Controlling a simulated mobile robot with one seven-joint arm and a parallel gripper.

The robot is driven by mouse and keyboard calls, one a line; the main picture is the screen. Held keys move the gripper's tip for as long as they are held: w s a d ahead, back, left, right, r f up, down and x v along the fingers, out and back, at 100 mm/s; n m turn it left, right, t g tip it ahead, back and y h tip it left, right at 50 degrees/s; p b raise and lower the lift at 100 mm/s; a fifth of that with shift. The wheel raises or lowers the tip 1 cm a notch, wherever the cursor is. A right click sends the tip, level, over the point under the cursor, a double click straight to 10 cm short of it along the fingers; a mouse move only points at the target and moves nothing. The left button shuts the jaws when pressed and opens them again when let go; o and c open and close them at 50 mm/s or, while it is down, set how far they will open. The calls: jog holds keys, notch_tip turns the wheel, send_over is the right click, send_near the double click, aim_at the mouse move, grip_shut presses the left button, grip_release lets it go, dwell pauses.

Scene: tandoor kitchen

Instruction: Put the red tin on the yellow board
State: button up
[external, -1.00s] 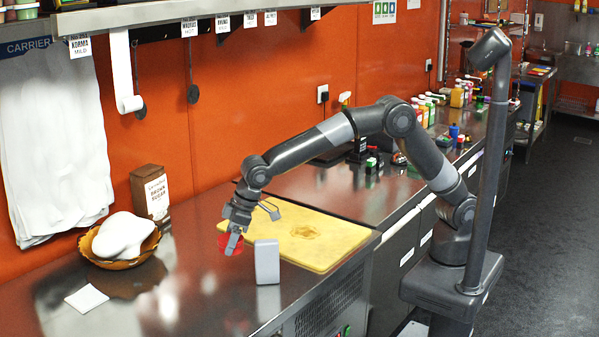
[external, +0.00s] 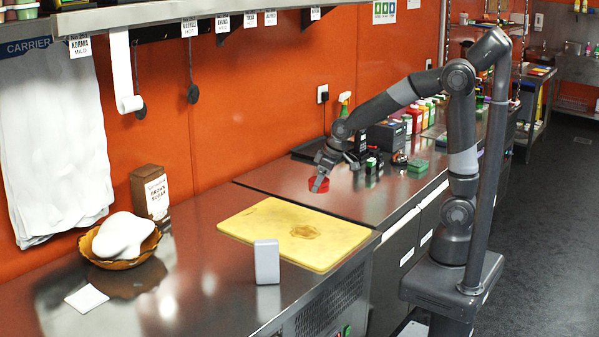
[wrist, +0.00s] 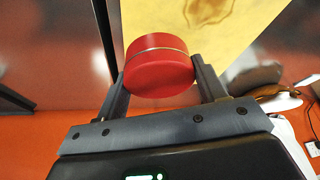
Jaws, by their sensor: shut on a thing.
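The red tin (external: 318,184) is a short round tin held between the fingers of my gripper (external: 321,177). In the wrist view the red tin (wrist: 158,66) sits between both fingertips of my gripper (wrist: 160,80), which is shut on it. The yellow board (external: 270,222) lies flat on the steel counter, with a brown ring-like mark on its right part. The tin is in the air, beyond the board's back right side in the external view. The yellow board (wrist: 240,40) also shows behind the tin in the wrist view.
A grey box (external: 267,262) stands at the board's front edge. A bowl with a white lump (external: 122,240), a brown sugar box (external: 151,194) and a white square (external: 87,298) are at the left. Bottles and small items crowd the counter behind my arm.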

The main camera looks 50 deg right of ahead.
jog(key=shift+s+d+f, duration=0.1)
jog(key=shift+s+d, duration=0.15)
jog(key=shift+d, duration=0.2)
jog(key=shift+s+a+f, duration=0.1)
jog(key=shift+a+f, duration=0.05)
jog(key=shift+f, duration=0.1)
send_over(296, 230)
jog(key=s, duration=0.2)
jog(key=f, duration=0.6)
jog(key=shift+w+d+f, duration=0.2)
jog(key=shift+w+f, duration=0.05)
jog(key=shift+f, duration=2.05)
jog(key=shift+f, duration=0.1)
jog(key=o, duration=1.1)
jog(key=shift+c, duration=0.2)
jog(key=v, duration=1.2)
